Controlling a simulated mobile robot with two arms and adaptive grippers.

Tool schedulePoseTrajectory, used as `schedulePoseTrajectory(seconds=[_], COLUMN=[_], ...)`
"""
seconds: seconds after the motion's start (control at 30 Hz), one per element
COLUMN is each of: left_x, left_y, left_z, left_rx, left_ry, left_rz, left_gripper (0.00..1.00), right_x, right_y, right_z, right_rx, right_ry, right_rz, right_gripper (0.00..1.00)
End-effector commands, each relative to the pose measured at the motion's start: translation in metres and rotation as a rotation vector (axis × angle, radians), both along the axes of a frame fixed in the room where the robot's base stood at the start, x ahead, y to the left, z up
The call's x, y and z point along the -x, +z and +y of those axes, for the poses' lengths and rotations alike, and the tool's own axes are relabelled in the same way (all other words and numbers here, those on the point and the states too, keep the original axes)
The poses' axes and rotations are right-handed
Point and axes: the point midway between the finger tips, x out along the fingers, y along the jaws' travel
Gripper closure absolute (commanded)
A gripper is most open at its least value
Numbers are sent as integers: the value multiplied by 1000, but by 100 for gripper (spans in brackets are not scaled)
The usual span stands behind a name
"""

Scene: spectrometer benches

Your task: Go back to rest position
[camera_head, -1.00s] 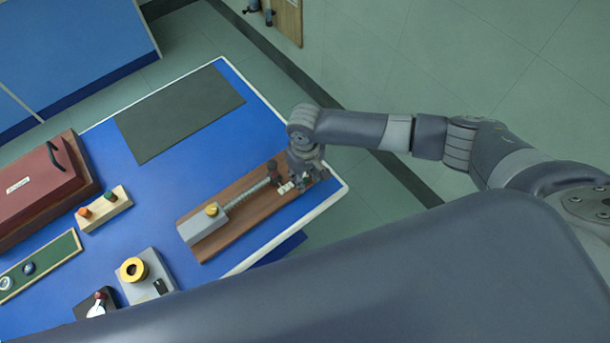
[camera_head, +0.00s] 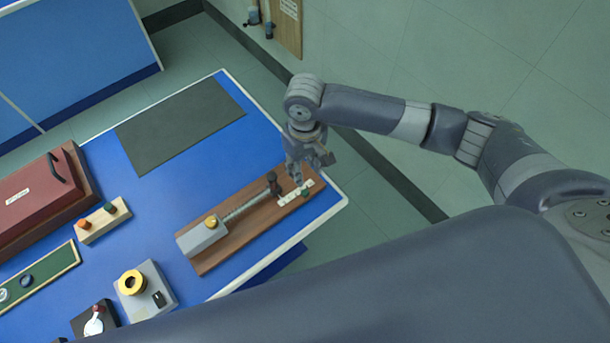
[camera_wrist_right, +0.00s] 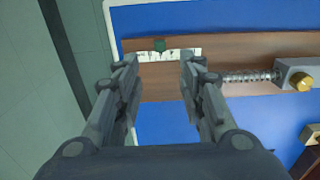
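My right gripper (camera_head: 306,172) is above the right end of a wooden board on the blue bench. In the right wrist view the gripper (camera_wrist_right: 157,75) has its two fingers spread apart with nothing between them. The wooden board (camera_head: 218,256) carries a grey block with a yellow knob (camera_head: 211,222), a threaded rod (camera_head: 245,207), a white scale strip (camera_head: 287,197) and a small green piece (camera_head: 305,192). The green piece also shows in the right wrist view (camera_wrist_right: 159,45), beyond the fingertips. My left gripper is not in view.
The blue bench (camera_head: 190,170) also holds a dark mat (camera_head: 180,123), a red case (camera_head: 38,195), a wooden block with orange and green knobs (camera_head: 103,223), a green tray (camera_head: 40,277) and a grey device with a yellow ring (camera_head: 145,290). Free floor lies right of the bench.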

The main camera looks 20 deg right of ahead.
Motion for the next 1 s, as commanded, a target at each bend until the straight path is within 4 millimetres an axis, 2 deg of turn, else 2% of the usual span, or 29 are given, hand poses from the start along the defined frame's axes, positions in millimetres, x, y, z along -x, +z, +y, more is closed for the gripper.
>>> schedulePoseTrajectory(seconds=[0.17, 0.7, 0.77, 0.87, 1.0], left_x=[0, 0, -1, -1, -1], left_y=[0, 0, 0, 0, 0], left_z=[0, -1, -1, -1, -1], left_rx=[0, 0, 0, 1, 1], left_ry=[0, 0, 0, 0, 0], left_rz=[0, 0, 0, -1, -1], left_gripper=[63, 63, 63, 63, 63], right_x=[0, 1, 5, 18, 46], right_y=[9, 8, 6, 0, -6], right_z=[0, 1, 7, 25, 62], right_rx=[1, -3, -14, -58, -163], right_ry=[0, 4, 16, 59, 133], right_rz=[1, 0, 0, -10, -53], right_gripper=[63, 63, 63, 63, 63])
